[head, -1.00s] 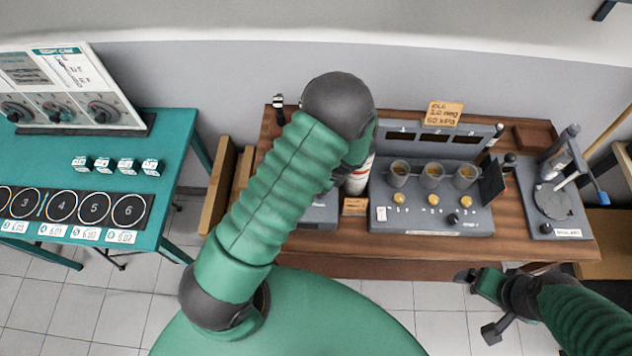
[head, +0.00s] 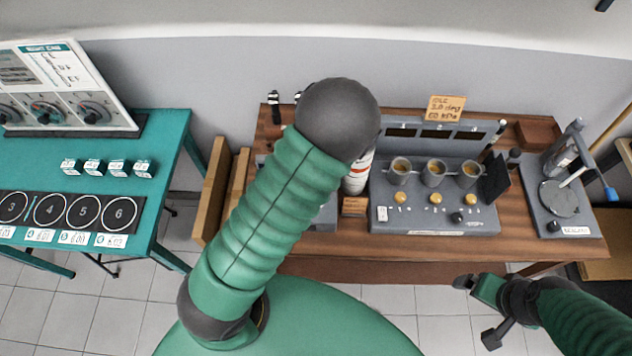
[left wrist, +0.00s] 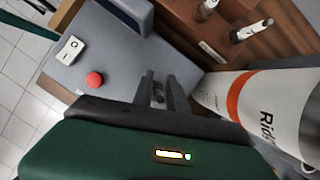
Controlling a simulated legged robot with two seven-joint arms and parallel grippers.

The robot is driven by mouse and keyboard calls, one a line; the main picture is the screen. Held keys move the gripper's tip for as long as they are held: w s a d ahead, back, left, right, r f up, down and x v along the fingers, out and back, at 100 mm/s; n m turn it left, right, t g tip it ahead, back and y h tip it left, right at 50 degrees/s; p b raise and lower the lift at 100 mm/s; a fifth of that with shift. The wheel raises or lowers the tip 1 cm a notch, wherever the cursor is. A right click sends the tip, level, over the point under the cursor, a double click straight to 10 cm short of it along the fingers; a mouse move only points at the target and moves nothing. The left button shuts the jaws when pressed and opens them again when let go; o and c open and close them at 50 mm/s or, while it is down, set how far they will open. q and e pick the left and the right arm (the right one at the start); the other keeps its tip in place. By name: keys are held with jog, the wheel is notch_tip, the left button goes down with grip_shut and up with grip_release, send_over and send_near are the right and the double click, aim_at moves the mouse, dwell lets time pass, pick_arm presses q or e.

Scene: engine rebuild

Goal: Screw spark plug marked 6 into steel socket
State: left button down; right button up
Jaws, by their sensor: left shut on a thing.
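My left gripper (left wrist: 160,94) shows in the left wrist view, above a grey box (left wrist: 100,50) with a red button and a white switch. Its fingers are shut on a small dark grey part (left wrist: 158,91); I cannot read a 6 on it. In the head view my left arm hides this gripper. I cannot make out the steel socket in either view.
A white canister with an orange band (left wrist: 270,100) stands close right of my left gripper. The wooden bench (head: 340,266) carries a grey console (head: 425,219) with three cups and a lever device (head: 557,198). A teal table (head: 160,130) with numbered rings stands left.

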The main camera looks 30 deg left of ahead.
pick_arm(q)
jog(key=shift+w+m+t+b, duration=0.1)
jog(key=shift+m+t+b, duration=0.2)
jog(key=shift+m+b, duration=0.4)
jog(key=shift+w+d+f+m+t+h+b, duration=0.1)
jog(key=shift+m+t+h+b, duration=0.25)
jog(key=shift+m+b, duration=0.7)
jog(key=shift+d+m+t+h+b, duration=0.1)
jog(key=shift+m+t+h+b, duration=0.25)
jog(key=shift+m+b, duration=0.75)
jog(key=shift+m, duration=0.45)
jog(key=shift+r, duration=0.2)
jog(key=c, duration=1.2)
grip_release()
jog(key=shift+c, duration=0.2)
jog(key=shift+f, duration=0.1)
